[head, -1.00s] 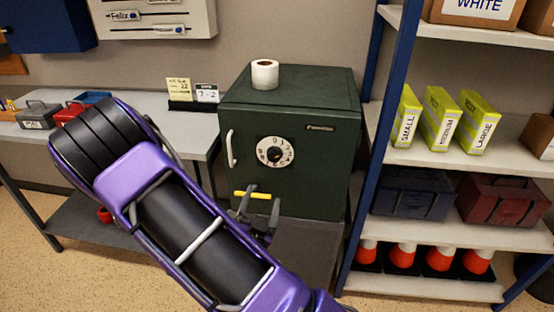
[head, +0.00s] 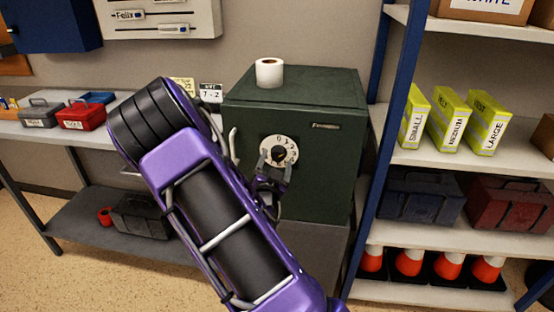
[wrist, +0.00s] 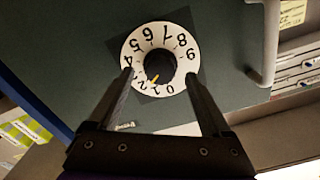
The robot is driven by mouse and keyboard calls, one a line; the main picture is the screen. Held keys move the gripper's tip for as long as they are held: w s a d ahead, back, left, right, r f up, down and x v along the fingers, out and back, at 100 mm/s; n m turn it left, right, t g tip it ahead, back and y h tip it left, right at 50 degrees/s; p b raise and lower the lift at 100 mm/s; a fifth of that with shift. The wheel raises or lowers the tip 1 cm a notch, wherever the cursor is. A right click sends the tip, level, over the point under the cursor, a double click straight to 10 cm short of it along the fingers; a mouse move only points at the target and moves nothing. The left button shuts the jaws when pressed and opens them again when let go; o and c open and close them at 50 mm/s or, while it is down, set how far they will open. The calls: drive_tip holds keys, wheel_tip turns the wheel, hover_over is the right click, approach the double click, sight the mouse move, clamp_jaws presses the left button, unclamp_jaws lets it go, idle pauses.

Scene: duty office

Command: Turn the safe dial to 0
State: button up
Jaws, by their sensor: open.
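The dark green safe (head: 330,185) stands on a grey stand, its door facing me. Its white round dial (head: 289,145) carries black digits and a black centre knob. In the wrist view the dial (wrist: 178,38) shows nearly whole, with the 0 at its lower right edge. A yellow mark on the knob (wrist: 160,64) points down towards about the 1. My gripper (wrist: 158,76) is open, its fingers apart on either side of the dial's lower part, with nothing between them but the view of the knob. In the head view my gripper (head: 274,158) covers the dial's lower left. I cannot tell whether it touches.
A paper roll (head: 269,72) stands on the safe. A blue-framed shelf (head: 389,120) is close at the right. A table with toolboxes (head: 80,115) is at the left.

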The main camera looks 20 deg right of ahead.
drive_tip(key=shift+x, duration=0.95)
clamp_jaws()
